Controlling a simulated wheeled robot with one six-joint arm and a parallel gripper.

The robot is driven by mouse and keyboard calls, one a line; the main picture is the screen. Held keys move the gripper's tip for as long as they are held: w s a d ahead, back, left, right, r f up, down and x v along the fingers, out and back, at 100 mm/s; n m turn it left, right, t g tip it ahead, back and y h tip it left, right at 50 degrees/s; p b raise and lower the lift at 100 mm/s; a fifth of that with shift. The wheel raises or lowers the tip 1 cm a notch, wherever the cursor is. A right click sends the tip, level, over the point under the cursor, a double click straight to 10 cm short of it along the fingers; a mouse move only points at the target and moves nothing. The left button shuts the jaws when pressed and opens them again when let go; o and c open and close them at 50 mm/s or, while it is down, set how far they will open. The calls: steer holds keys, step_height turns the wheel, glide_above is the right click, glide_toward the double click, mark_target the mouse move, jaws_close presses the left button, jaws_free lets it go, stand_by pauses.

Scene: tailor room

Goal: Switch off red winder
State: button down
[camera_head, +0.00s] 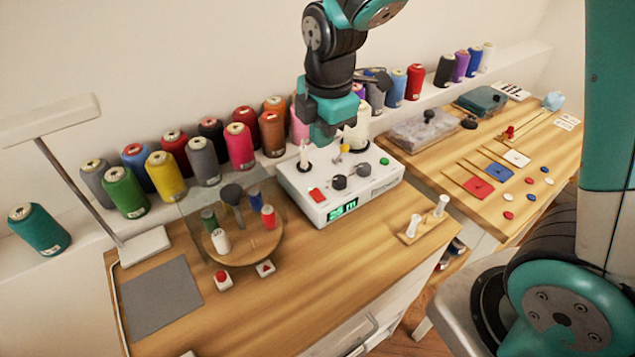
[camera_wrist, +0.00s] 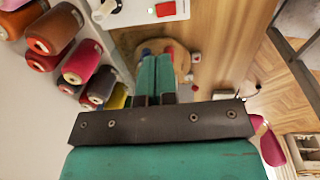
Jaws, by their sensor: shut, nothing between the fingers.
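The winder (camera_head: 352,205) is a white box on the wooden table, with a lit green display (camera_head: 342,210) reading about 25 m. A red switch (camera_head: 317,195) sits at the left of its top, black knobs in the middle and a green button (camera_head: 384,161) at the right. In the wrist view the red switch (camera_wrist: 165,9) shows at the top edge, beyond my fingers. My gripper (camera_head: 318,140) is over the back left of the winder, pointing down, shut and empty. Its teal fingers (camera_wrist: 155,72) are together in the wrist view. Whether it touches the winder I cannot tell.
A round stand (camera_head: 262,245) with small spools is left of the winder; a red button (camera_head: 222,278) is in front. A two-peg wooden block (camera_head: 422,225) is at right. Many thread cones line the back shelf. The table front is clear.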

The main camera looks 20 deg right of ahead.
mark_target(317, 191)
steer(key=f, duration=0.4)
steer(key=w+f, duration=0.1)
steer(key=f, duration=0.8)
steer(key=shift+w+a+f, duration=0.1)
steer(key=shift+w+a, duration=0.1)
steer(key=shift+w, duration=0.05)
